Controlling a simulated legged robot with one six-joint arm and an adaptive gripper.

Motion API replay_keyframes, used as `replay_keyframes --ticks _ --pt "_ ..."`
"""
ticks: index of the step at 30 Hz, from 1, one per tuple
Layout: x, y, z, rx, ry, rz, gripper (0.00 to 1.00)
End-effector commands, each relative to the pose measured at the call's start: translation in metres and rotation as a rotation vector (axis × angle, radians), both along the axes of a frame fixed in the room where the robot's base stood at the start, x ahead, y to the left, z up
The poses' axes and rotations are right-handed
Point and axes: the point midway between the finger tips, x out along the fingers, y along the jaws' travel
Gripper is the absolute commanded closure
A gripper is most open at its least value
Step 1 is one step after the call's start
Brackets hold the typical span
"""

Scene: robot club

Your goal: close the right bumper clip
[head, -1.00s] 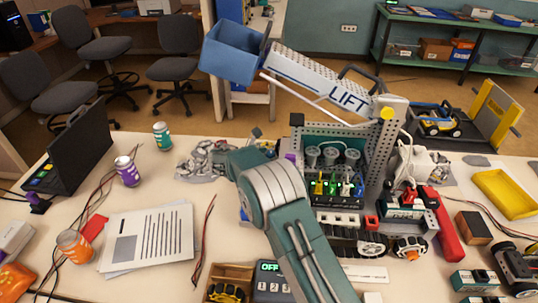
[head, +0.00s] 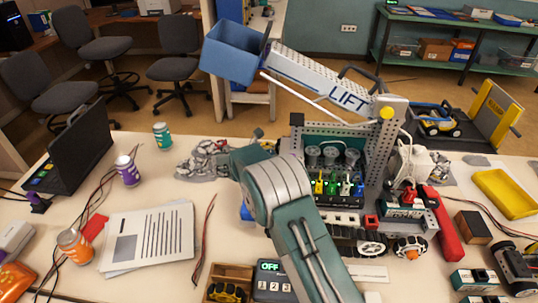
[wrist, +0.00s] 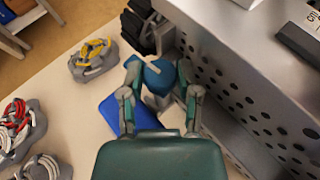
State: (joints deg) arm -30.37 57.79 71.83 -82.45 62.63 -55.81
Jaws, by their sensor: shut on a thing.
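In the wrist view my gripper (wrist: 160,100) has its two fingers closed around a dark teal-blue rounded piece (wrist: 155,75) with a pale grey part. I cannot tell for sure whether this is the right bumper clip. A bright blue flat piece (wrist: 97,118) lies beside the left finger, partly under it. The grey perforated metal side (wrist: 250,100) of the lift robot is close to the right finger. In the head view the lift robot (head: 340,150) stands on the table with its arm raised. My own arm hides the gripper and the held piece there.
Bundled cables (wrist: 92,58) lie left of my gripper in the wrist view, and black parts (wrist: 145,28) stand beyond it. A yellow tray (head: 505,193) is at the right.

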Motion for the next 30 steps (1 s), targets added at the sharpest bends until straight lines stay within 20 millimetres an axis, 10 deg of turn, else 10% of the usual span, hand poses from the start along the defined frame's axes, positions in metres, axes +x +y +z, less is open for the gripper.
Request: replay_keyframes --ticks 30 --pt "-0.0007 -0.0018 0.0006 0.002 0.000 0.561 1.00"
